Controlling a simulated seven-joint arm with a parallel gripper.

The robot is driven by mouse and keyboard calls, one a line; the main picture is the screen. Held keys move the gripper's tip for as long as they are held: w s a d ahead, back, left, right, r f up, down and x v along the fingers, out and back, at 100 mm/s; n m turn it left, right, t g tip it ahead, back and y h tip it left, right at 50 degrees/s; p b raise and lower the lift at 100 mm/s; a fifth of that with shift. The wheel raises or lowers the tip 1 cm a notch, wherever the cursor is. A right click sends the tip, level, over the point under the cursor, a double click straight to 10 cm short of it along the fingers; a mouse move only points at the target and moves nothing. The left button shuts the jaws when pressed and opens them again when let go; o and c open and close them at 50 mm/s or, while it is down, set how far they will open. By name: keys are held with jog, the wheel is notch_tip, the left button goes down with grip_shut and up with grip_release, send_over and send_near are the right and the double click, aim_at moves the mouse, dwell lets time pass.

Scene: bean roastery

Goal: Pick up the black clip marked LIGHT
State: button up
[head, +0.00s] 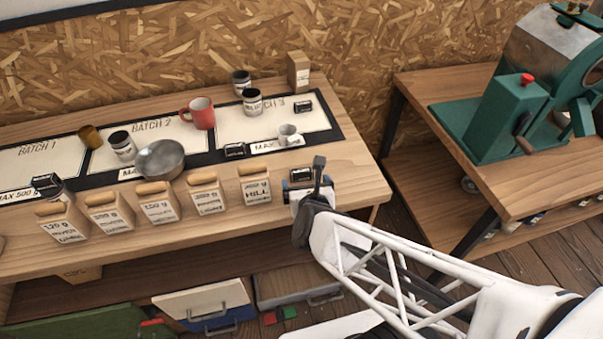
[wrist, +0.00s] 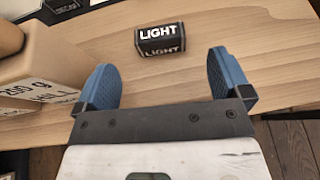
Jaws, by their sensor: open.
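The black clip marked LIGHT (wrist: 160,39) lies on the bare wooden table top in the wrist view, its white lettering readable. In the head view it is the small dark block (head: 301,174) at the table's right front, partly hidden by my gripper. My gripper (wrist: 160,75) is open and empty, its two blue fingers spread wide. The clip shows between the finger directions but beyond the fingertips, not touching them. In the head view my gripper (head: 305,188) is over the table's front right part.
A paper bag (head: 255,185) stands close left of my gripper, ending a row of several bags; it also shows in the wrist view (wrist: 45,60). Another black clip (head: 235,150) and a small light cup (head: 289,136) are farther back. The table's right end (head: 350,180) is clear.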

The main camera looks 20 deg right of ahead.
aim_at(302, 175)
jog(key=shift+x, duration=2.6)
jog(key=c, duration=1)
jog(key=shift+r, duration=1.55)
jog(key=shift+s+r, duration=0.25)
jog(key=shift+s, duration=0.1)
jog(key=s+d+r, duration=0.1)
jog(key=s, duration=1.4)
jog(key=shift+s+r, duration=0.2)
